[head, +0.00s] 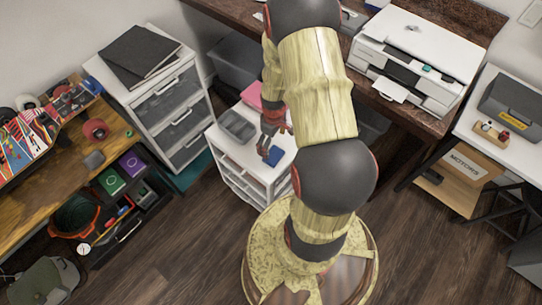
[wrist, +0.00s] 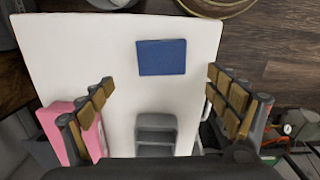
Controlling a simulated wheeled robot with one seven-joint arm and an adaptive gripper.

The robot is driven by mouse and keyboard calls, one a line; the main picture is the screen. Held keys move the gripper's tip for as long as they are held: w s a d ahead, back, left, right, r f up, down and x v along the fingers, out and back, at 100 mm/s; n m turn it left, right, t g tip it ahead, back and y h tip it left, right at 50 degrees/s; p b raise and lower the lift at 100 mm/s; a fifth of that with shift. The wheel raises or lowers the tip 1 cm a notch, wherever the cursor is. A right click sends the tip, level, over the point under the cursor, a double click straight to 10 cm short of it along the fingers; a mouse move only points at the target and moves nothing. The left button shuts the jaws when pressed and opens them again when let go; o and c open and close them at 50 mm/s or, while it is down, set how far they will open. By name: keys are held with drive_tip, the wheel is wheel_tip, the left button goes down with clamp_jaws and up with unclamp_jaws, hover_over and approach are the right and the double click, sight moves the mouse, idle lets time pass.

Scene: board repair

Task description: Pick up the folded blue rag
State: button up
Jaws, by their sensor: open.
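The folded blue rag (wrist: 161,57) lies flat on the white top of a small drawer cart (wrist: 75,45), in the upper middle of the wrist view. In the head view the rag (head: 275,155) shows as a small blue patch near the cart's front edge. My gripper (wrist: 160,77) is open and empty, its padded fingers spread wide to the left and right of the rag in the picture. In the head view my gripper (head: 267,147) is over the cart top beside the rag, partly hidden by my arm. The height of the fingers above the top is hard to tell.
A grey tray (head: 237,125) and a pink item (head: 252,94) share the cart top. A printer (head: 418,58) stands on the brown desk behind, at right. A drawer unit (head: 157,103) stands at left, near a cluttered wooden workbench (head: 32,195). The floor in front is clear.

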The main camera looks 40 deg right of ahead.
sight(274, 154)
drive_tip(key=f+b, duration=0.1)
drive_tip(key=f, duration=0.3)
drive_tip(key=f+b, duration=0.2)
drive_tip(key=f, duration=0.1)
drive_tip(key=shift+s+f, duration=0.2)
drive_tip(key=shift+f, duration=0.15)
drive_tip(key=shift+a+r, duration=0.1)
drive_tip(key=c, duration=1)
